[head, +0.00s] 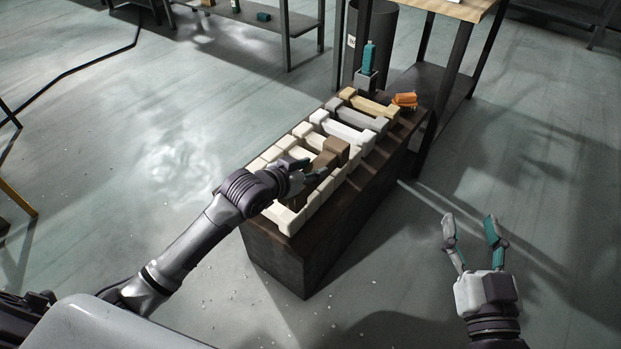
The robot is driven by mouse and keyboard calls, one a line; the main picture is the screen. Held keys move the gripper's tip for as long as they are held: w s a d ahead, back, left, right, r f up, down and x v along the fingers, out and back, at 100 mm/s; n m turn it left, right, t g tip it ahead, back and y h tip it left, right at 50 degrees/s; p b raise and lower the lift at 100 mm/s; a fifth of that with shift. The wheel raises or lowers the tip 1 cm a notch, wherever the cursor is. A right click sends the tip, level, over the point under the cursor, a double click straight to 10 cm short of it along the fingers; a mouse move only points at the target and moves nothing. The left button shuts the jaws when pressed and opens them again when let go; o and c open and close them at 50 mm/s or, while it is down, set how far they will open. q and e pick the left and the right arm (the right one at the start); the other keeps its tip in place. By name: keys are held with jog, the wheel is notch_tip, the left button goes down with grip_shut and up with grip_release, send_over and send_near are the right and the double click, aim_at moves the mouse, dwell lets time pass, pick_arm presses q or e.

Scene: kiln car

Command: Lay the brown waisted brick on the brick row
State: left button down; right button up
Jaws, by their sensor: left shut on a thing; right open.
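The brown waisted brick (337,149) is in my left gripper (309,172), over the near half of the brick row. Its far end shows; the gripper hides much of its middle and near end. I cannot tell whether it touches the bricks below. The brick row (338,130) has cream, white, grey and tan waisted bricks side by side on a dark block-like car (282,262). My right gripper (470,222) is open and empty, over the floor to the right of the car.
A small orange object (405,100) lies on the car's far right corner. A teal-handled tool (369,57) stands in a grey holder at the far end. Behind are a dark bin (381,30) and a wood-topped table (455,8). The floor right of the car is clear.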

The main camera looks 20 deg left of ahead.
pick_arm(q)
notch_tip(320, 180, down, 2)
jog(key=shift+f+b, duration=0.25)
jog(key=shift+b, duration=0.25)
pick_arm(e)
jog(key=r+t, duration=0.1)
jog(key=s+r+t+y, duration=0.1)
jog(key=r, duration=0.1)
jog(key=r+t, duration=0.1)
jog(key=r, duration=0.1)
jog(key=shift+s+a+r+t, duration=0.1)
jog(key=shift+s+a+t, duration=0.1)
jog(key=shift+a+t, duration=0.1)
pick_arm(q)
jog(key=shift+f, duration=0.2)
jog(key=c, duration=0.7)
grip_release()
jog(key=shift+f, duration=0.1)
jog(key=shift+o, duration=0.2)
